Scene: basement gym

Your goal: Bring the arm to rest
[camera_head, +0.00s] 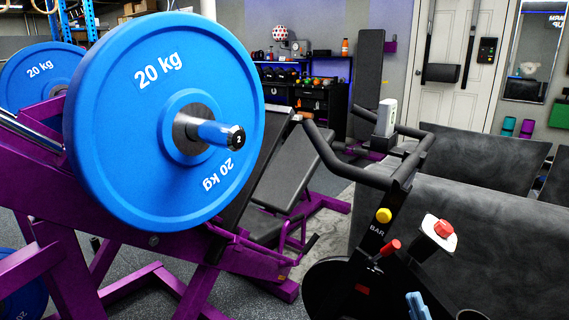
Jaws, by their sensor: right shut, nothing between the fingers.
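My right gripper is hard to make out among the dark parts at the lower right, and I cannot separate its fingers from the black frame there. It appears shut, with nothing visibly held. My left gripper is not in view. An exercise bike with black handlebars (345,168), a yellow knob (383,215) and a red lever (390,247) stands at the lower centre right. Close to it is a white piece with a red cap (443,228), whose nature I cannot tell.
A purple weight machine (65,250) with a large blue 20 kg plate (110,130) fills the left. A dark grey padded block (500,240) takes up the right. A light blue object (417,305) is at the bottom edge. A black rack (320,105) stands behind.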

